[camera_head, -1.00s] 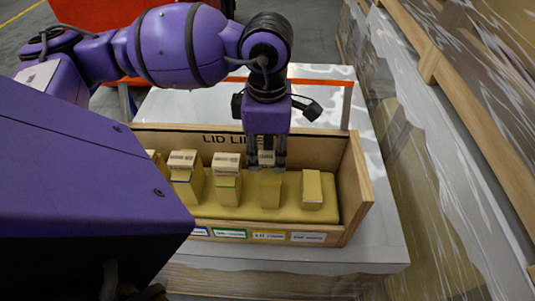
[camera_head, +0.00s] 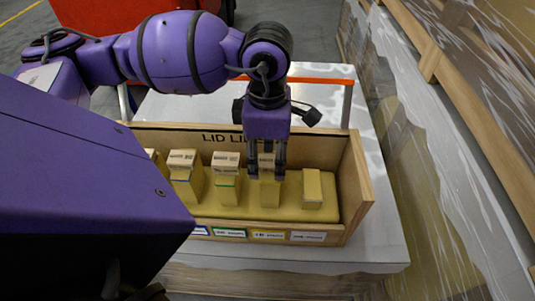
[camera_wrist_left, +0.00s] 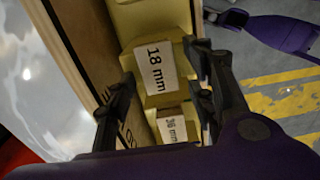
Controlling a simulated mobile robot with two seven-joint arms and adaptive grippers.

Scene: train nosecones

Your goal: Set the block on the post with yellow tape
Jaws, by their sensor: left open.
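In the head view my left gripper (camera_head: 266,172) points down over the post (camera_head: 269,194) behind the yellow-edged label. Its fingers are open, on either side of a pale block (camera_head: 266,161). The block appears to rest upright on that post; the fingers partly hide it, and I cannot make out tape there. In the left wrist view a block face reading "18 mm" (camera_wrist_left: 158,72) shows between the fingertips (camera_wrist_left: 163,65). Another face reading "36 mm" (camera_wrist_left: 172,129) shows below it. My right gripper is not in view.
The posts stand in a wooden box (camera_head: 354,190) on a pale table (camera_head: 385,243). Neighbouring posts with blue (camera_head: 187,192) and green tape (camera_head: 227,193) carry blocks. The rightmost post (camera_head: 312,190) looks bare. Wrapped pallets (camera_head: 430,170) stand at the right.

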